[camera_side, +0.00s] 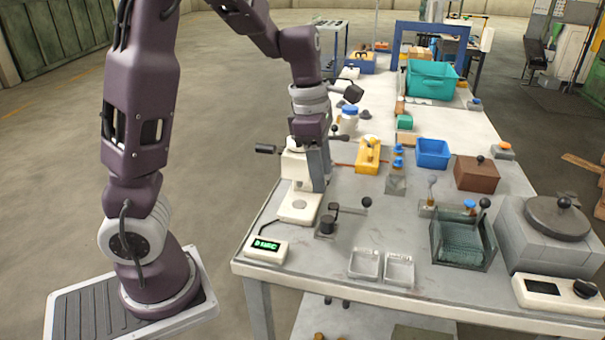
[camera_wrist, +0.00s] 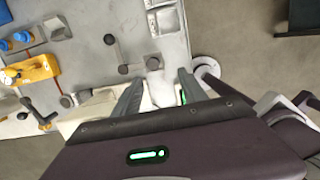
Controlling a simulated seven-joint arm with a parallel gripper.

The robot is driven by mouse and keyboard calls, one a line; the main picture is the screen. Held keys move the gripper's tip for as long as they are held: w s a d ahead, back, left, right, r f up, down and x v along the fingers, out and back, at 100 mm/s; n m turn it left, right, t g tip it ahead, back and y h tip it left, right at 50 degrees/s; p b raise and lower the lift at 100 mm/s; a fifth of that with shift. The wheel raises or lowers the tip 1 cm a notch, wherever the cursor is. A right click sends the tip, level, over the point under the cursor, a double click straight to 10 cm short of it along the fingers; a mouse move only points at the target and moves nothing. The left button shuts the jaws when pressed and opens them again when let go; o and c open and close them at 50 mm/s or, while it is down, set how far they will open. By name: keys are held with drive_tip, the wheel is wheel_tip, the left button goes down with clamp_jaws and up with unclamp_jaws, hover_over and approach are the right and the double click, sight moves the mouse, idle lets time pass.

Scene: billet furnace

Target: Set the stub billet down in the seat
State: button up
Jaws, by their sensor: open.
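My gripper (camera_side: 319,185) hangs over the near left part of the bench, just beside a white press-like stand (camera_side: 297,168). In the wrist view the two fingers of my gripper (camera_wrist: 159,80) are spread. The stand's white foot (camera_side: 299,208) has a round spot on top. A dark short cylinder (camera_side: 327,225) stands on a small block with a lever beside the foot; it also shows in the wrist view (camera_wrist: 123,70). I cannot surely identify the stub billet or the seat.
A green display (camera_side: 267,249) sits at the near left corner. Two clear trays (camera_side: 365,264) lie at the front edge. A glass-walled box (camera_side: 463,241) and a grey block with a round lid (camera_side: 557,217) stand right. A yellow device (camera_side: 368,156) stands behind.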

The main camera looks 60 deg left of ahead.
drive_tip(key=s+d+r+m+t, duration=0.2)
drive_tip(key=s+d+r+m, duration=0.1)
drive_tip(key=s+m, duration=0.6)
drive_tip(key=s+d+r+m+t+y, duration=0.1)
drive_tip(key=s+d+r+m, duration=0.3)
drive_tip(key=s+m, duration=0.5)
drive_tip(key=d+m+t, duration=0.1)
drive_tip(key=m, duration=0.8)
drive_tip(key=shift+s+d+r, duration=0.2)
drive_tip(key=shift+s, duration=0.1)
